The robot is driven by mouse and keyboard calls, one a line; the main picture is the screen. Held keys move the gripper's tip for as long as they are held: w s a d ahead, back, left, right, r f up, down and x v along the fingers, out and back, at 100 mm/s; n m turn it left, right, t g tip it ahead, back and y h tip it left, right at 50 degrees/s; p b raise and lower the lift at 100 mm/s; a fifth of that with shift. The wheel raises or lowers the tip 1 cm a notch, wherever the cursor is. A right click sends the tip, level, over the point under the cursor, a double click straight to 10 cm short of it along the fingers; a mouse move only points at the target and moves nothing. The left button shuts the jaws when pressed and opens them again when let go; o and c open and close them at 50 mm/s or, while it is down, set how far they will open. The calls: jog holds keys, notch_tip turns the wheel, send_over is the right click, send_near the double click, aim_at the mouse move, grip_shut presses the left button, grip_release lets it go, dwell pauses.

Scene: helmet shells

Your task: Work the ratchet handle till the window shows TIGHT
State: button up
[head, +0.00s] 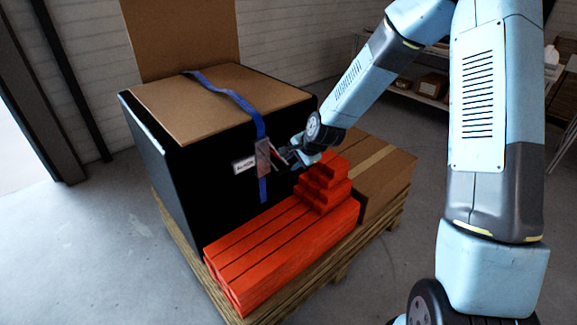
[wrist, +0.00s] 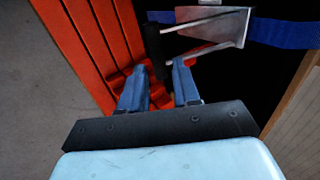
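A ratchet (head: 263,159) with a grey metal body hangs on a blue strap (head: 262,190) on the front of a black crate (head: 190,165). In the wrist view its metal body (wrist: 215,24) is at the top, with two thin rods running to a black handle grip (wrist: 155,48). My gripper (head: 292,156) is at the handle. In the wrist view its two blue fingers (wrist: 160,70) stand apart, with the lower end of the grip between their tips. A small gap seems to show on each side. A white label or window (head: 244,166) is left of the ratchet; its text is too small to read.
Long red bars (head: 275,245) lie in front of the crate, with a stack of short red blocks (head: 324,185) close below my gripper. A cardboard box (head: 385,175) is to the right. All stand on a wooden pallet (head: 300,290). The floor at left is clear.

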jog(key=v, duration=0.8)
jog(key=shift+w, duration=0.1)
